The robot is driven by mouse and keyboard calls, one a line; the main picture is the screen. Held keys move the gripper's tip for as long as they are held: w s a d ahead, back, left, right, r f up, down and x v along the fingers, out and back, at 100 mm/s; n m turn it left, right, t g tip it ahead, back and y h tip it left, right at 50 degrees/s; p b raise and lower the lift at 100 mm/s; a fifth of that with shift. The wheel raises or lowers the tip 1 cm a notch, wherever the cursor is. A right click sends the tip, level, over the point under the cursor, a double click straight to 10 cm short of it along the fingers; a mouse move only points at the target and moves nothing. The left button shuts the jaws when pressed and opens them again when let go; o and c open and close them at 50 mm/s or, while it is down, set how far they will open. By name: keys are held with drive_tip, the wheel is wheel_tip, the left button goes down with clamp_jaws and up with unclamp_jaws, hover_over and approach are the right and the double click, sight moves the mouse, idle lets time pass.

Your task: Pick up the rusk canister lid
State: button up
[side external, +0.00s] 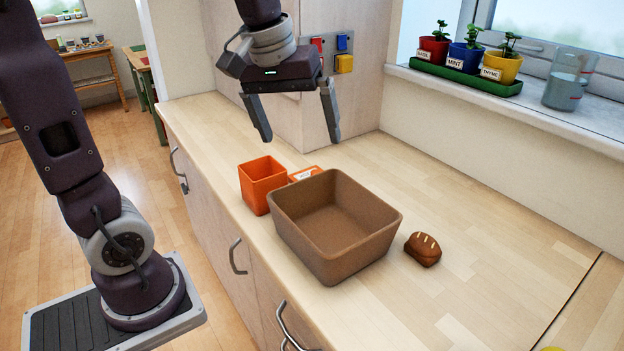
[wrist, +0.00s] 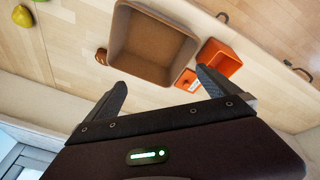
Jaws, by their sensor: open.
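The open orange square canister (side external: 262,186) stands on the worktop just left of a brown bin. A flat orange piece with a white label (side external: 304,174), which looks like the lid, lies beside it, partly hidden behind the bin. In the wrist view the canister (wrist: 218,65) and the labelled lid (wrist: 187,80) show near one fingertip. My gripper (side external: 298,138) is open and empty, pointing down in the air above and behind them. Its fingers also show in the wrist view (wrist: 163,80).
The deep brown bin (side external: 333,228) is empty and close to the lid. A small brown loaf (side external: 423,249) lies to its right. Potted herbs (side external: 465,60) and a glass jar (side external: 567,80) stand on the sill. The worktop at right is mostly clear.

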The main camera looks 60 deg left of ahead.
drive_tip(key=w+a+f+n+g, duration=0.1)
drive_tip(key=w+a+f+n, duration=0.2)
drive_tip(key=w+a, duration=0.25)
drive_tip(key=n+g, duration=0.2)
drive_tip(key=n, duration=0.5)
hover_over(313, 171)
drive_tip(key=f, duration=0.9)
drive_tip(key=a+f, duration=0.1)
drive_tip(key=f, duration=0.4)
drive_tip(key=shift+w+f, duration=0.25)
wheel_tip(313, 171, down, 7)
drive_tip(key=shift+d+r, duration=0.15)
drive_tip(key=c, duration=1.1)
drive_tip(key=shift+r, duration=0.4)
wheel_tip(313, 171, up, 9)
drive_tip(key=s+r, duration=0.3)
drive_tip(key=s, duration=0.4)
drive_tip(key=s+r, duration=0.4)
drive_tip(key=s, duration=0.3)
